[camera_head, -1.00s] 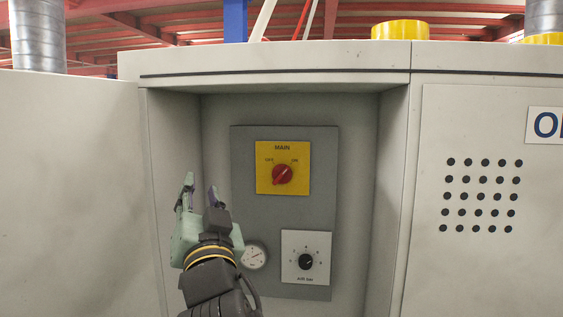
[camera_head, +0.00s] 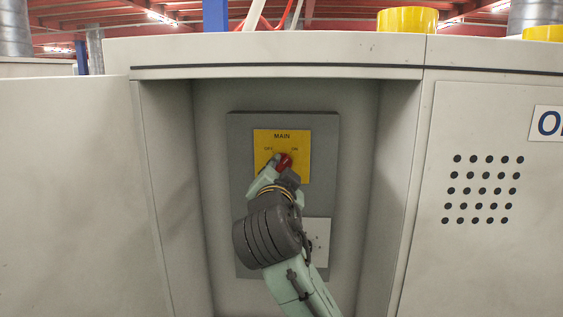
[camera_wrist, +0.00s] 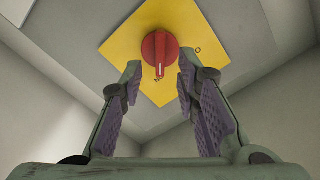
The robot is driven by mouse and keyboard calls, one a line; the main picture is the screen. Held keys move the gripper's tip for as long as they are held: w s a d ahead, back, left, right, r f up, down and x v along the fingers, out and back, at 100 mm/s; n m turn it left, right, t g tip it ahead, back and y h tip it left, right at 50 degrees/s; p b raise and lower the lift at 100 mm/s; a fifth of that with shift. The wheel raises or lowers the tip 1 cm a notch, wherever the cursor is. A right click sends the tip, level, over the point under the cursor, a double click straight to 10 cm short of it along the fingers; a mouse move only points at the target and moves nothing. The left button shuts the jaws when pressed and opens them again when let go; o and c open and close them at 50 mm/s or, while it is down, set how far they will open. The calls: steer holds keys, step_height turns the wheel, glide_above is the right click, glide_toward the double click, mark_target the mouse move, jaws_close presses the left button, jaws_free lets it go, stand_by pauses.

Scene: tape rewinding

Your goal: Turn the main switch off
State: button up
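The red main switch knob (camera_head: 285,161) sits on a yellow plate (camera_head: 296,137) marked MAIN, OFF and ON. My gripper (camera_head: 276,170) is at the knob and hides its lower part and much of the plate. In the head view the visible part of the knob leans toward ON. In the wrist view the red knob (camera_wrist: 160,48) lies between and just beyond my fingertips (camera_wrist: 160,72). The fingers are open, with a gap on each side of the knob. I cannot see either finger touching it.
The switch is on a grey panel (camera_head: 239,205) inside a recessed cabinet bay (camera_head: 209,180) with side walls. A white dial plate (camera_head: 321,240) below is mostly hidden by my arm. An open door (camera_head: 70,190) is at left, a perforated door (camera_head: 490,260) at right.

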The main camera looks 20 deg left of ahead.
mark_target(282, 165)
steer(key=shift+p+x, duration=0.4)
steer(key=shift+x, duration=1.35)
steer(key=shift+c, duration=0.5)
jaws_close()
